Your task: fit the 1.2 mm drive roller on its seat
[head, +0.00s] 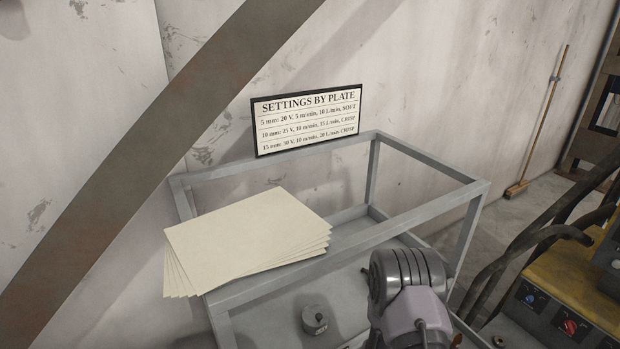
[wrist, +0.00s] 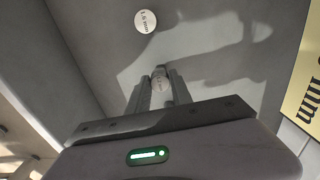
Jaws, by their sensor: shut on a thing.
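A grey disc-shaped part (head: 315,319) sits on the cart shelf in the head view. I cannot identify the drive roller seat in either view.
A grey open-frame cart (head: 430,205) stands against the wall, with a stack of cream sheets (head: 250,237) on it. A settings sign (head: 307,120) is behind it. A yellow machine (head: 570,290) with knobs and dark cables is at right. A yellow printed card (wrist: 303,85) is at right.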

